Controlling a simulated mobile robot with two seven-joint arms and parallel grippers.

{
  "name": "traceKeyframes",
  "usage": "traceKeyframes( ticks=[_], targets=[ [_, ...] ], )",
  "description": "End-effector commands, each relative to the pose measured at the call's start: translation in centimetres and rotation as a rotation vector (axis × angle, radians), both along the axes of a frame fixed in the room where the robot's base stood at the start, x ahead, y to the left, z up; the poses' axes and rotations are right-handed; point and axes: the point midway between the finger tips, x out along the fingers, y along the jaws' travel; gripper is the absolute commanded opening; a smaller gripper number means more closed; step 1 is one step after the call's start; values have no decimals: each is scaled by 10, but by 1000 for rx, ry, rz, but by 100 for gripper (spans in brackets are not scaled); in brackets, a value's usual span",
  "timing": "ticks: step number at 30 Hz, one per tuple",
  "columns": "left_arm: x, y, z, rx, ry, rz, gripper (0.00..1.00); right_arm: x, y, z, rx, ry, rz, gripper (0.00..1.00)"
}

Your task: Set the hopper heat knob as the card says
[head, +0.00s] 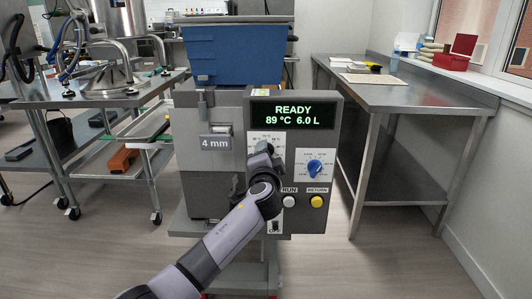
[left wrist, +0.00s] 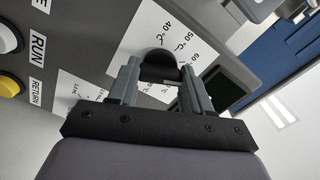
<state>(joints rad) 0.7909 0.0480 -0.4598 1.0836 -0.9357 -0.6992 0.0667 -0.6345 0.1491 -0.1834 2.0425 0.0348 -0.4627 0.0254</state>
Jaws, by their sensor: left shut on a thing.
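The hopper heat knob (left wrist: 160,66) is black and sits on a white dial plate (left wrist: 150,40) marked 40 °C, 50 °C and 60 at its visible edge. My left gripper (left wrist: 158,75) is shut on this knob, one finger on each side. In the head view my left gripper (head: 262,152) covers the knob and much of the dial plate (head: 268,137), so the pointer's setting cannot be read. The display (head: 293,114) reads READY, 89 °C, 6.0 L. I cannot make out the card's text in either view. My right gripper is not in view.
A blue knob (head: 314,168) on its own dial is right of my gripper. Below are the white RUN button (head: 289,201) and yellow RETURN button (head: 317,201). A blue hopper (head: 236,54) tops the machine. A steel table (head: 420,95) stands right, a cart (head: 150,90) left.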

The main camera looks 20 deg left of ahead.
Motion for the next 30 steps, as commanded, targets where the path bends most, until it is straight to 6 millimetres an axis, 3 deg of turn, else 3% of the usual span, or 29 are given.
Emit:
traceKeyframes(
  ticks=[30],
  targets=[
    [0,1,2,932,270,-1,18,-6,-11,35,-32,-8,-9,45]
  ],
)
